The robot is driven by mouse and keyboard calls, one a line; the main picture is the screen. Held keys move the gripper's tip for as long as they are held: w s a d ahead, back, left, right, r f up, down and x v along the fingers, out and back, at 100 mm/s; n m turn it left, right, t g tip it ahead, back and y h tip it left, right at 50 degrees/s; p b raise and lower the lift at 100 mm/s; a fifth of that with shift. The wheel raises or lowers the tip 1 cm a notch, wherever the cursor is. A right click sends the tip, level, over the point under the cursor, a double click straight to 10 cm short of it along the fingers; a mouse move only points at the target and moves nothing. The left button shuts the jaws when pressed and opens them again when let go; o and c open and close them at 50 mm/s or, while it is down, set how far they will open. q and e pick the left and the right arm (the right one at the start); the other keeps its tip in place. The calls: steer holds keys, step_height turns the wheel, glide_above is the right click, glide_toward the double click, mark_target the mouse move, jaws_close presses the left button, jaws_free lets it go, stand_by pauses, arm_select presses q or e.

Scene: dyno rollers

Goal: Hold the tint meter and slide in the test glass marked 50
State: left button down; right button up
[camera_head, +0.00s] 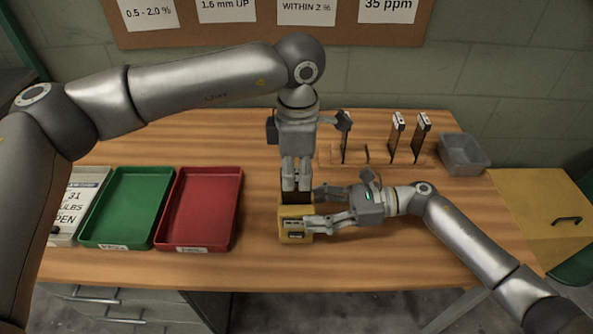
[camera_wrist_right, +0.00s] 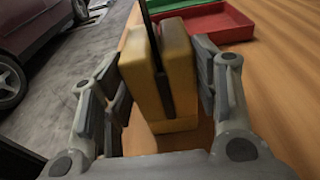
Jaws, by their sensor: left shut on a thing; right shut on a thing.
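The yellow tint meter (camera_head: 291,239) stands near the table's front edge, with a small dark display on its front. My right gripper (camera_head: 312,209) is shut on it from the right. The right wrist view shows the meter (camera_wrist_right: 180,75) between both fingers (camera_wrist_right: 165,85). My left gripper (camera_head: 296,185) points down above the meter and is shut on a dark test glass (camera_head: 296,197). In the right wrist view the dark glass (camera_wrist_right: 147,15) lines up with the meter's slot; how deep it sits I cannot tell. Its marking is hidden.
A wooden rack (camera_head: 376,158) behind holds several dark glasses with pale labelled tops. A grey bin (camera_head: 464,155) stands right of it. A red tray (camera_head: 200,208), a green tray (camera_head: 130,207) and a sign (camera_head: 72,205) lie at left. The table between red tray and meter is clear.

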arm_select(q)
steer(key=shift+f, duration=0.25)
steer(key=shift+f, duration=1)
steer(key=shift+f, duration=0.6)
steer(key=c, duration=1.3)
jaws_free()
steer(key=shift+c, duration=0.2)
steer(key=shift+r, duration=0.1)
step_height(320, 180, up, 12)
steer(key=shift+f, duration=0.1)
